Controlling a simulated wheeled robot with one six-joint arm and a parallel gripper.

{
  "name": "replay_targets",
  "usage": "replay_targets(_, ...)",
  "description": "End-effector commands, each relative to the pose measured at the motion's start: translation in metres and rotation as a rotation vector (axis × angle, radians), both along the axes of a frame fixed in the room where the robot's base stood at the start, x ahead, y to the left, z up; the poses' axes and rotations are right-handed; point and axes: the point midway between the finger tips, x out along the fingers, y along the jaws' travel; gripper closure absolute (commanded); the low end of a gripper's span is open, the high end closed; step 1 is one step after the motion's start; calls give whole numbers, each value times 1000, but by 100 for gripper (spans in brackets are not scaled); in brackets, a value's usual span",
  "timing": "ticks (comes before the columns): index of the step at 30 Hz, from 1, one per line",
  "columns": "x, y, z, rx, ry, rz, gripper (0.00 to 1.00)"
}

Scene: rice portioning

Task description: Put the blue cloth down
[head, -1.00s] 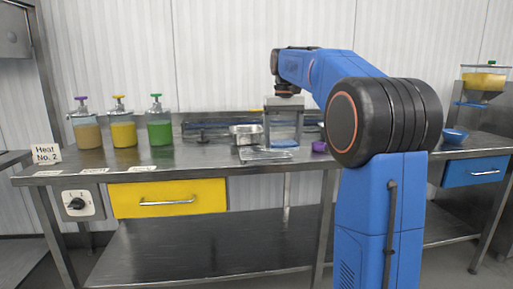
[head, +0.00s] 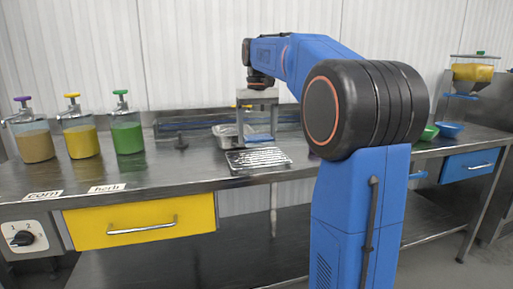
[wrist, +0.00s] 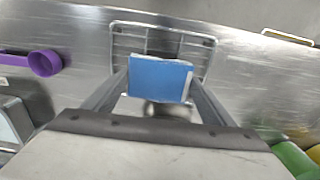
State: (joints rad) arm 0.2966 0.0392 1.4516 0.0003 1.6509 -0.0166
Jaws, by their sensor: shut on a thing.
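The blue cloth (wrist: 160,79) is a flat, folded rectangle with a pale edge. In the wrist view it sits between the two fingers of my gripper (wrist: 158,92), which is shut on it. In the head view the cloth (head: 258,138) shows as a thin blue strip at the low end of my gripper (head: 258,132). It appears above the counter, behind the wire rack; I cannot tell its exact height. In the wrist view the cloth overlaps part of the rack.
The steel counter (head: 120,183) holds a wire rack (head: 258,158), a metal pan (head: 226,136) and several pump dispensers (head: 82,141) at left. A purple scoop (wrist: 45,63) lies beside the rack. Green (head: 430,132) and blue bowls (head: 449,130) stand at right. Bare counter lies left of the rack.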

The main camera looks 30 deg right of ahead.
Motion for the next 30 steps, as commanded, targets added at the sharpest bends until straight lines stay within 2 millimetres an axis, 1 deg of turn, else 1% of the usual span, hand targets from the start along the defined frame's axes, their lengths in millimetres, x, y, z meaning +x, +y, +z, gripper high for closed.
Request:
replay_targets(5, 0, 0, -10, 0, 0, 0, 40)
replay_targets(12, 0, 0, -40, 0, 1, 0, 40)
replay_targets(14, 0, 0, -45, 0, 1, 0, 40)
replay_targets(25, 0, 0, -49, 0, 0, 0, 40)
replay_targets(26, 0, 0, -49, 0, 0, 0, 18)
replay_targets(27, 0, 0, -49, 0, 0, 0, 8)
replay_targets(28, 0, 0, -49, 0, 0, 0, 4)
replay_targets(30, 0, 0, -49, 0, 0, 0, 4)
